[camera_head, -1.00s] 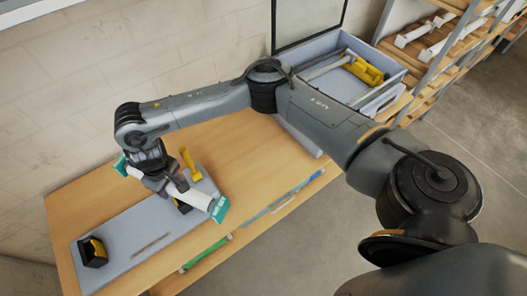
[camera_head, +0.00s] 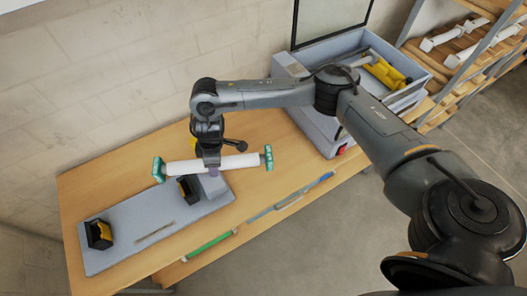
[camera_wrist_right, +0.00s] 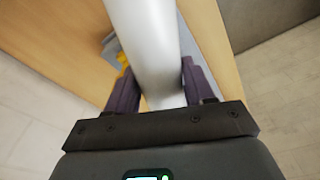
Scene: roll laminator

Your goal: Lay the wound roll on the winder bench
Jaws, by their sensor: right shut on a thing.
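The wound roll (camera_head: 242,161) is a white cylinder with teal end pieces. It lies nearly level across the head view, over the right part of the grey winder bed (camera_head: 140,216). My right gripper (camera_head: 212,166) is shut around the roll's middle from above. In the right wrist view the white roll (camera_wrist_right: 145,40) passes between the two dark fingers (camera_wrist_right: 158,88). The bed carries a black-and-yellow cradle (camera_head: 98,234) at its left end and another (camera_head: 187,189) just below the roll. The roll appears raised clear of the cradles. My left gripper is not in view.
The wooden table (camera_head: 272,185) has free room right of the bed. A grey laminator box (camera_head: 300,66) with yellow parts stands at the back right. A shelf (camera_head: 470,50) holds other white rolls. Green (camera_head: 208,245) and blue (camera_head: 318,182) pieces lie below the front edge.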

